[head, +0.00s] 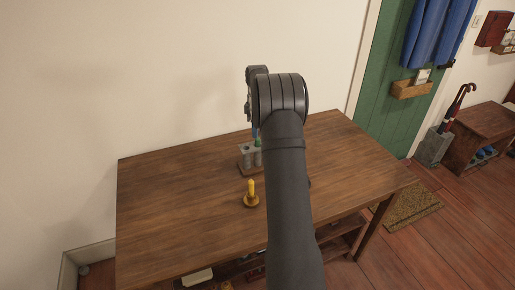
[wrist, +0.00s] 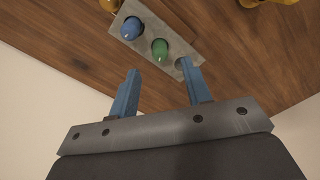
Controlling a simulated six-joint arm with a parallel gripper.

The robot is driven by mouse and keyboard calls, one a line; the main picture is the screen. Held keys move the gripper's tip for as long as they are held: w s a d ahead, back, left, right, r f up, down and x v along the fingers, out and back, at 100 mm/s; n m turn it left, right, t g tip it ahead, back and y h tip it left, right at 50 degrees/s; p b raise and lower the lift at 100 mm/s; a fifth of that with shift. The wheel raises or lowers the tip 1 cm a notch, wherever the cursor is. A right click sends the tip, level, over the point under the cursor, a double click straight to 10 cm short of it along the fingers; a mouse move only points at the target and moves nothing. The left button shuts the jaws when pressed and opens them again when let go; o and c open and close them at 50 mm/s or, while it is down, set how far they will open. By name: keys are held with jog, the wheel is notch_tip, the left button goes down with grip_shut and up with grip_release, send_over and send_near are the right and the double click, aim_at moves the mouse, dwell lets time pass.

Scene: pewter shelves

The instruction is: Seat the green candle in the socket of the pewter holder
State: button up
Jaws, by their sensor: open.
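A grey pewter-coloured holder (wrist: 146,17) shows in the wrist view as a long block carrying a blue candle (wrist: 131,28) and the green candle (wrist: 160,48). How deep the green candle sits is unclear from above. My gripper (wrist: 162,86) is open and empty, its two blue fingers apart and just short of the block.
The table's left side is clear. A wall rises behind the table. A bench (head: 482,135) stands apart at the far right.

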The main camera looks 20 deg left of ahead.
notch_tip(320, 180, down, 6)
jog(key=shift+d+r, duration=0.15)
grip_shut()
dwell(0.3)
